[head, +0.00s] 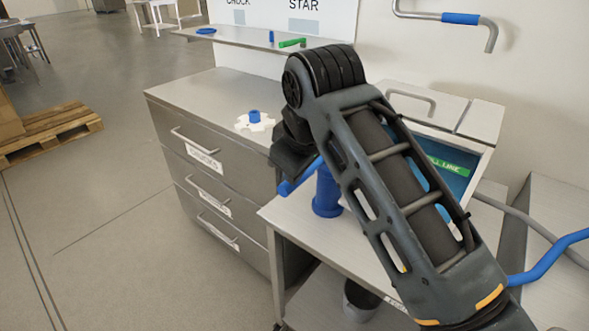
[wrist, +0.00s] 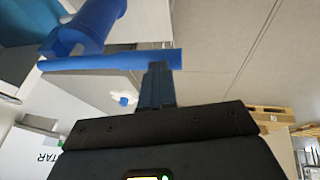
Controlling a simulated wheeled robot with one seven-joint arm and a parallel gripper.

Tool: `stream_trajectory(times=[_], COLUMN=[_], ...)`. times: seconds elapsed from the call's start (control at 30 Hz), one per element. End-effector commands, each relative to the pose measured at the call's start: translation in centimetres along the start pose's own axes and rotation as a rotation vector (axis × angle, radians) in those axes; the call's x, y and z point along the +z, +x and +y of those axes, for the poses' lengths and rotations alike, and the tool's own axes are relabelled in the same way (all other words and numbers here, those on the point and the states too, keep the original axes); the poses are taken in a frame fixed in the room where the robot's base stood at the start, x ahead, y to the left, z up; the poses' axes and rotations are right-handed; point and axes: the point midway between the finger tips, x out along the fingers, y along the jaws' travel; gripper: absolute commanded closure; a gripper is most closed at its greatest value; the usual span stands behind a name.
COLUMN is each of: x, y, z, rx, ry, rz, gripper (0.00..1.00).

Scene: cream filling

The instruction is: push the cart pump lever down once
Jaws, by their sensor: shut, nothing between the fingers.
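The blue pump (head: 326,196) stands on the cart's steel top (head: 285,215) in the head view, partly behind my arm. Its blue lever (head: 299,180) sticks out to the left, low beside my wrist. In the wrist view the lever (wrist: 105,61) runs as a straight bar from the pump body (wrist: 85,27) across the upper part. My gripper (wrist: 157,70) is shut and empty. Its fingertips overlap the lever near its free end in the wrist view; whether they touch it I cannot tell. My arm hides the fingertips in the head view.
A drawer cabinet (head: 190,190) stands left of the cart, with a white star-shaped piece (head: 255,122) with a blue knob on top. A pallet (head: 50,132) lies far left.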

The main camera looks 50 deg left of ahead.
Motion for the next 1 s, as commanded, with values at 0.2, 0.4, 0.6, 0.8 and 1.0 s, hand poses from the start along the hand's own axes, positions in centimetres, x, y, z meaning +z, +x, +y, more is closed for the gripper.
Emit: stream_trajectory(times=[0.2,0.4,0.6,0.8,1.0], x=[0.0,-1.1,-1.3,-1.3,-1.3], y=[-0.2,-2.9,-6.1,-10.3,-12.8], z=[-0.4,0.8,1.0,0.8,0.6], rx=[-0.017,-0.008,0.001,0.002,0.001], ry=[-0.001,0.001,-0.001,0.000,0.002], rz=[-0.015,-0.007,0.001,0.001,0.000], gripper=[1.00,1.00,1.00,1.00,1.00])
